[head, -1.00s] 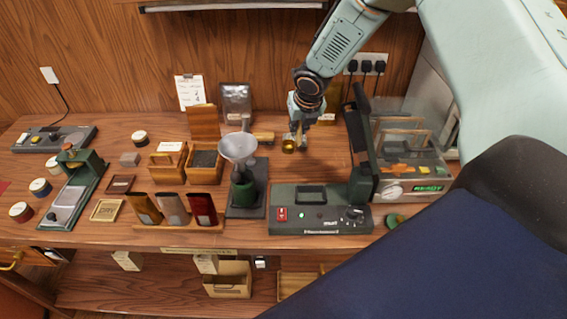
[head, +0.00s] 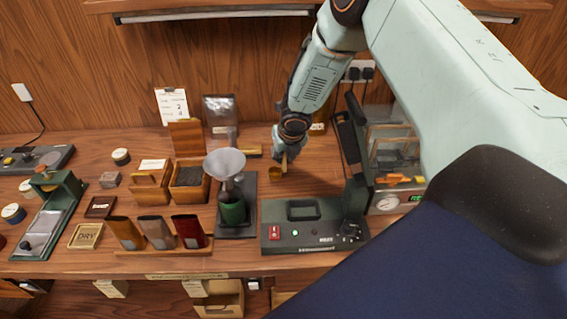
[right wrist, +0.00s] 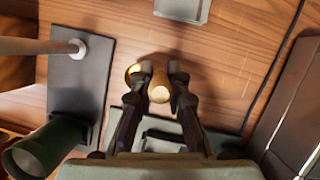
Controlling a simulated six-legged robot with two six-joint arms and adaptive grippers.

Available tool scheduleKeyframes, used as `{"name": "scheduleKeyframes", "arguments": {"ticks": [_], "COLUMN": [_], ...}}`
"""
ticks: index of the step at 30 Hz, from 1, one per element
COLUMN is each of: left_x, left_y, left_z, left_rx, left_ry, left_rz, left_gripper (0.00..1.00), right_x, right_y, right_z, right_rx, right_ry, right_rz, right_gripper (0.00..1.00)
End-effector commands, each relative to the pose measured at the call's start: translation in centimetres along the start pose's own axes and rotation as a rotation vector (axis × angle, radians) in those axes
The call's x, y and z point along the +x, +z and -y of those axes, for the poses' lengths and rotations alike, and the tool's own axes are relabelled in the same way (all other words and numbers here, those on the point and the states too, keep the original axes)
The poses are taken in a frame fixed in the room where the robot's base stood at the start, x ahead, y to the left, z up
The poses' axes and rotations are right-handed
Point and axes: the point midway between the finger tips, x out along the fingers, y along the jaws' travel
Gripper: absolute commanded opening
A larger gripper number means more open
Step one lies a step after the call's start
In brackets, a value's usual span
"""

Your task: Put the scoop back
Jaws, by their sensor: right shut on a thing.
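The scoop (head: 276,174) has a small brass cup and hangs at my right gripper (head: 283,158), between the funnel and the heat-sealer-like machine. In the right wrist view, the gripper (right wrist: 160,78) is shut on the scoop's handle, and its round pale brass end (right wrist: 159,94) shows between the fingers. Part of the brass cup (right wrist: 133,72) shows to the left of the fingers. The scoop appears to be above the table, but the exact gap cannot be told. My left gripper is not in view.
A dark green machine (head: 315,236) with an upright arm lies in front and right. Wooden boxes, one with dark tea (head: 189,177), stand further left.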

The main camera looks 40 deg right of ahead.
Motion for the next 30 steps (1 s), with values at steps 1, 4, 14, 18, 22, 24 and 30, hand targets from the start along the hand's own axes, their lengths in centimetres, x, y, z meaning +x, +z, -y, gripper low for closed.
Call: {"name": "scheduleKeyframes", "arguments": {"ticks": [1, 4, 14, 18, 22, 24, 30], "left_x": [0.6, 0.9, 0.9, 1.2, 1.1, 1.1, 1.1], "left_y": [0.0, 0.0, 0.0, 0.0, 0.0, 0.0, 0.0], "left_z": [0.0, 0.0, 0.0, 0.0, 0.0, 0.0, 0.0], "left_rx": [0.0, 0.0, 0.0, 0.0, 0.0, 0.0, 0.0], "left_ry": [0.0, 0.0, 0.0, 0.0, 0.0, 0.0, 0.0], "left_rz": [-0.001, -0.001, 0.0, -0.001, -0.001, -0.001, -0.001], "left_gripper": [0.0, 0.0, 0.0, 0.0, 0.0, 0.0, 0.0], "right_x": [1.1, 2.1, 2.3, 2.6, 2.5, 2.5, 2.5], "right_y": [-0.5, -0.8, -0.6, -0.8, -0.8, -0.8, -0.8], "right_z": [0.0, 0.0, 0.0, 0.0, 0.0, 0.0, 0.0], "right_rx": [-0.003, -0.002, -0.001, -0.001, -0.001, -0.001, 0.0], "right_ry": [-0.001, 0.0, 0.0, 0.0, 0.0, 0.0, 0.0], "right_rz": [-0.002, -0.001, 0.001, 0.0, 0.0, 0.0, 0.0], "right_gripper": [0.0, 0.0, 0.0, 0.16, 0.27, 0.33, 0.38]}}
